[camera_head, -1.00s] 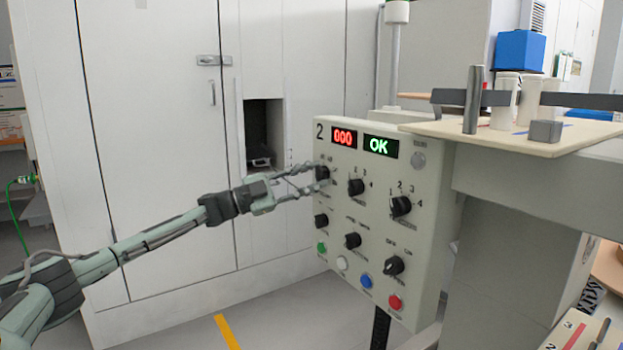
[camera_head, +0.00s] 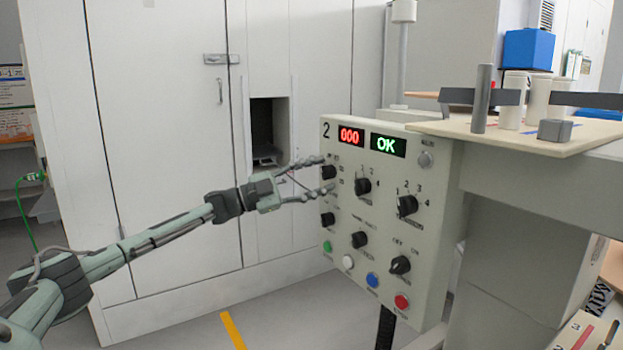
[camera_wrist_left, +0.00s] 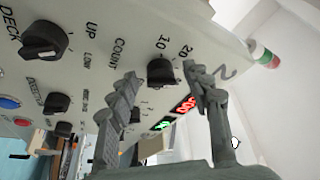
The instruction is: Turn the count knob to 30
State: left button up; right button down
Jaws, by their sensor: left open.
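The count knob (camera_head: 328,172) is a black knob at the upper left of the grey control panel (camera_head: 437,215). In the left wrist view the black knob (camera_wrist_left: 161,72) sits beside the printed word COUNT and the numbers 10 and 20; a 30 is not readable. Where its pointer stands cannot be told. My left gripper (camera_head: 323,176) is open, its fingers on either side of the knob; the wrist view shows a finger on each side too. Contact cannot be told. The red display (camera_head: 350,136) reads 000. My right gripper is out of view.
Other black knobs (camera_head: 407,205) and coloured buttons, such as the red button (camera_head: 402,301), lie right of and below the gripper. A green OK display (camera_head: 388,145) is above. A beige shelf (camera_head: 520,138) juts out at right. Free room lies left, before the white cabinet (camera_head: 165,150).

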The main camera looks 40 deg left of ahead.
pick_arm(q)
jog(key=v, duration=1.2)
jog(key=w+d+f+n+y, duration=0.1)
jog(key=d+f+n+y, duration=0.25)
jog(key=f, duration=0.55)
jog(key=w+d+f+n+y, duration=0.1)
jog(key=d+f+n+y, duration=0.3)
jog(key=f, duration=0.5)
jog(key=w+d+f+n+y, duration=0.1)
jog(key=d+f+n+y, duration=0.3)
jog(key=f, duration=0.6)
jog(key=s+d+f+n+g+y, duration=0.1)
jog(key=s+d+f+g, duration=0.25)
jog(key=s+f, duration=0.3)
jog(key=s+d+f+n+g+y, duration=0.1)
jog(key=s+d+f+n+g, duration=0.1)
jog(key=s+d+f, duration=0.4)
jog(key=s+d+f+n+g, duration=0.1)
jog(key=s+f+g, duration=0.2)
jog(key=s, duration=0.6)
jog(key=s+d+f+n+g+y+p, duration=0.1)
jog(key=s+f+g, duration=0.3)
jog(key=s, duration=0.6)
jog(key=shift+d+n, duration=0.35)
jog(key=shift+d, duration=0.4)
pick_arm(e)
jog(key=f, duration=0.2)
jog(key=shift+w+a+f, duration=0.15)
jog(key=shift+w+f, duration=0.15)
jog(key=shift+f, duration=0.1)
